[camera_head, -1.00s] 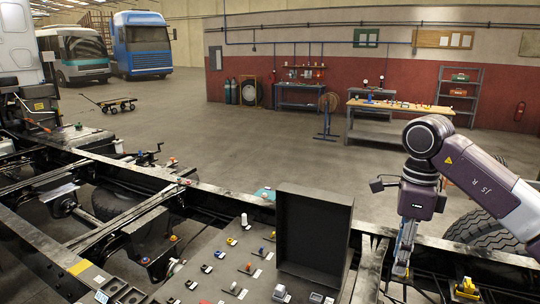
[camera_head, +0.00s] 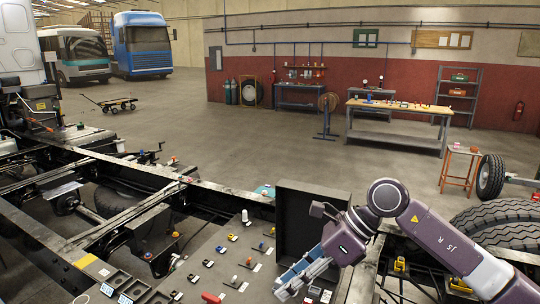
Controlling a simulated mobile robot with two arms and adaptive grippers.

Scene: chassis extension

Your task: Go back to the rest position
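My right gripper (camera_head: 286,284) is low in the head view, right of centre. Its arm comes in from the right, and the grey-blue fingers point down and to the left. They are over the right part of the slanted dark panel (camera_head: 205,256), in front of the black upright box lid (camera_head: 296,217). I cannot tell how far apart the fingers are. I see no clear object between them. My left gripper is out of view.
The dark truck chassis rail (camera_head: 228,197) crosses the foreground. Small coloured parts with labels lie on the panel. Large tyres (camera_head: 500,221) and a small orange-framed stand (camera_head: 459,168) are at right. Open floor (camera_head: 270,150) lies beyond, before the workbench (camera_head: 398,108).

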